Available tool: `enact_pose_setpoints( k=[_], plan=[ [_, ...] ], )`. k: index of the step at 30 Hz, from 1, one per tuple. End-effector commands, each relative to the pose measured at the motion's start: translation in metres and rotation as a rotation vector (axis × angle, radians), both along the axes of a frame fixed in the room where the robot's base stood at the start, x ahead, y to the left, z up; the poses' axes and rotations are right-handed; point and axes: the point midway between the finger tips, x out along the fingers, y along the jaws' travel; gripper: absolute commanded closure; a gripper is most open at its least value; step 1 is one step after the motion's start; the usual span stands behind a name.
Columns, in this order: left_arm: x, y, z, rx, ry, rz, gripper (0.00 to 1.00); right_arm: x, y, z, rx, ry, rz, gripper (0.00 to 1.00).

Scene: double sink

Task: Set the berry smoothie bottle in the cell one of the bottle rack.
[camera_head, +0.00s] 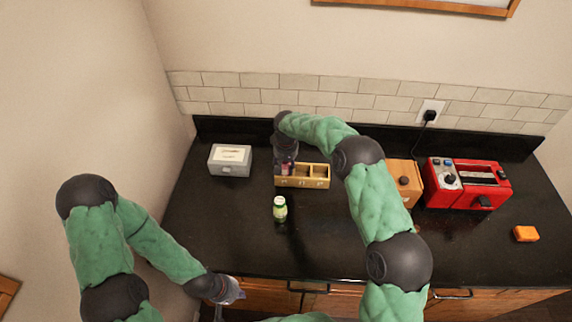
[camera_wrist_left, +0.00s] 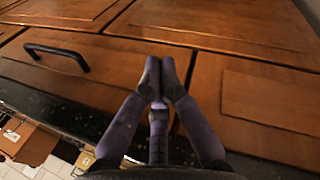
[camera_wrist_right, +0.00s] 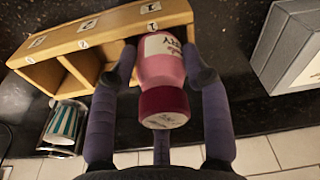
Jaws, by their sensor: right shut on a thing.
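The berry smoothie bottle (camera_wrist_right: 162,75) is pink with a dark red cap and a white label. My right gripper (camera_head: 286,166) is shut on it, with a finger on either side, as the right wrist view shows. The wooden bottle rack (camera_head: 317,182) has three numbered cells in a row. The bottle is at the rack's left end in the head view, over cell one, which it largely covers. How deep it sits in the cell is hidden. My left gripper (camera_head: 234,292) is shut and empty in front of the cabinet doors, its fingertips (camera_wrist_left: 160,80) together.
A green bottle (camera_head: 280,209) stands in front of the rack. A grey box (camera_head: 230,161) is left of it. A wooden box (camera_head: 402,181) and a red toaster (camera_head: 468,185) are right. An orange block (camera_head: 525,234) lies far right. A striped cup (camera_wrist_right: 64,127) is beside the rack.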

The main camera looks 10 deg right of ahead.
Motion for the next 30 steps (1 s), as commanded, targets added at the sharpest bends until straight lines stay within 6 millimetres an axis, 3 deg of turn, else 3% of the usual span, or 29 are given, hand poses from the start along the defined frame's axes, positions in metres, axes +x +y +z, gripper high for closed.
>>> enact_pose_setpoints(
  k=[10, 11, 13, 25, 30],
  plan=[
    [0.000, 0.000, -0.004, 0.000, -0.001, 0.000, 1.00, 0.001, 0.000, -0.003, 0.000, -0.002, -0.001, 1.00],
    [0.000, 0.000, -0.004, 0.000, -0.001, 0.000, 1.00, 0.000, 0.000, -0.003, 0.000, -0.001, -0.001, 0.47],
    [0.000, 0.000, -0.003, 0.000, -0.001, 0.000, 1.00, 0.000, 0.000, -0.002, 0.000, -0.002, -0.001, 0.30],
    [0.000, 0.000, -0.001, 0.000, -0.001, 0.000, 1.00, 0.001, 0.000, 0.001, 0.000, -0.002, -0.001, 0.30],
    [0.000, 0.000, 0.002, 0.000, -0.001, 0.000, 1.00, 0.000, 0.000, 0.020, 0.002, -0.007, -0.001, 0.30]
  ],
)
